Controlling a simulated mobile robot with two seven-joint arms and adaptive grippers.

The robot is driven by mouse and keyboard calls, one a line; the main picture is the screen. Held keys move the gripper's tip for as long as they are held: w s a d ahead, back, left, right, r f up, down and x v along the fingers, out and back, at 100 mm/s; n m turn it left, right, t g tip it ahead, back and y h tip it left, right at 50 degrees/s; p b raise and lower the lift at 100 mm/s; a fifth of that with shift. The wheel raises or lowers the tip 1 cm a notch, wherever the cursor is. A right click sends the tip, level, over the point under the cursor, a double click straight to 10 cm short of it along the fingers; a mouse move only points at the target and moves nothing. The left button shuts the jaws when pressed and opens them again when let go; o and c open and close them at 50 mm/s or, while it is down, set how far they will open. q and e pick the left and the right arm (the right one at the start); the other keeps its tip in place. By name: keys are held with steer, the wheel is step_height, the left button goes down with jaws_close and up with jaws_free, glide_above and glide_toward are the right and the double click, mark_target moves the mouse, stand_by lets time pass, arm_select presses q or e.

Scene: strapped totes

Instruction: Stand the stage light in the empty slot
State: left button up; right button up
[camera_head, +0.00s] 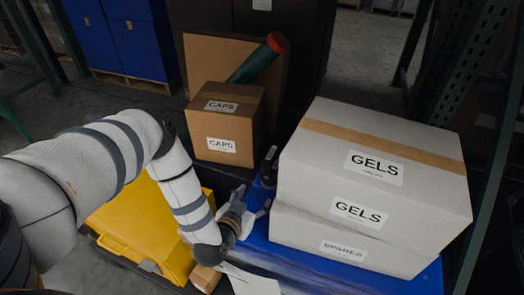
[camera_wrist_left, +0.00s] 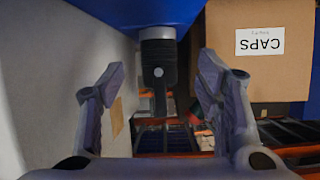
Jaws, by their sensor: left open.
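A dark cylindrical object with a pale end band, likely the stage light (camera_wrist_left: 158,62), shows in the left wrist view, centred between my fingers. In the head view a dark upright object (camera_head: 269,166), apparently the same one, stands on the blue tote (camera_head: 258,236) beside the white boxes. My left gripper (camera_wrist_left: 160,80) is open, with one finger on each side of the light and no clear contact. In the head view my left gripper (camera_head: 252,200) is just in front of the light. I cannot make out the empty slot. My right gripper is not in view.
White GELS boxes (camera_head: 375,190) are stacked close on the right. Cardboard CAPS boxes (camera_head: 222,142) stand behind, with a green tube (camera_head: 255,60) leaning there. A yellow case (camera_head: 140,230) lies under my left arm. Rack posts (camera_head: 480,60) rise at the right.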

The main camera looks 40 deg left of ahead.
arm_select(q)
steer(key=p, duration=0.3)
glide_toward(266, 168)
steer(key=w+r, duration=0.1)
steer(key=w, duration=0.2)
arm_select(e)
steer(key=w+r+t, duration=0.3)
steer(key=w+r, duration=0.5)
arm_select(q)
steer(key=shift+n, duration=0.3)
steer(key=w+f, duration=0.1)
steer(key=w+a+f, duration=0.1)
steer(key=w+f, duration=0.2)
steer(key=shift+w+a+f, duration=0.2)
steer(key=shift+a+f, duration=0.05)
steer(key=shift+a, duration=0.15)
steer(key=shift+w+f, duration=0.1)
steer(key=shift+w, duration=0.15)
steer(key=w+f+b, duration=0.1)
steer(key=w+f, duration=0.2)
steer(key=w, duration=0.1)
steer(key=shift+a+f+b, duration=0.4)
steer(key=shift+w+r, duration=0.3)
steer(key=shift+r, duration=0.3)
jaws_close()
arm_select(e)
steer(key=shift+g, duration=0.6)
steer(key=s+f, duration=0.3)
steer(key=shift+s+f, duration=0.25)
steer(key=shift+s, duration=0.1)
